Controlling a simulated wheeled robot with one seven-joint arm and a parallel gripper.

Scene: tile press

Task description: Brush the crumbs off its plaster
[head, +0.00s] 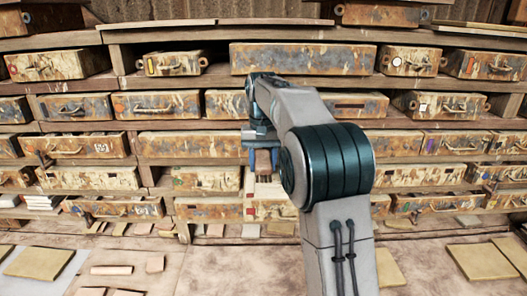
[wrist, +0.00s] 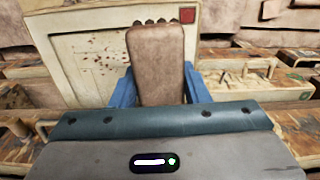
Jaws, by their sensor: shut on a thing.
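My gripper (head: 262,150) is shut on a brown brush. Its blue fingers (wrist: 157,88) show on both sides of the brush (wrist: 156,65) in the wrist view. Dark bristle tufts show at the brush's far end, in front of the pale plaster panel (wrist: 65,55). The panel is cream, framed, with a red square at its upper right. Dark reddish crumbs (wrist: 108,45) are scattered over it, mostly left of the brush. I cannot tell whether the bristles touch the plaster. In the head view my arm hides much of the panel (head: 272,209).
Shelves hold rows of stained, weathered cases (head: 302,58) with handles. Loose tiles and slabs (head: 481,261) lie on the surface below. In the wrist view, ledges and a case with a green mark (wrist: 272,92) stand right of the panel.

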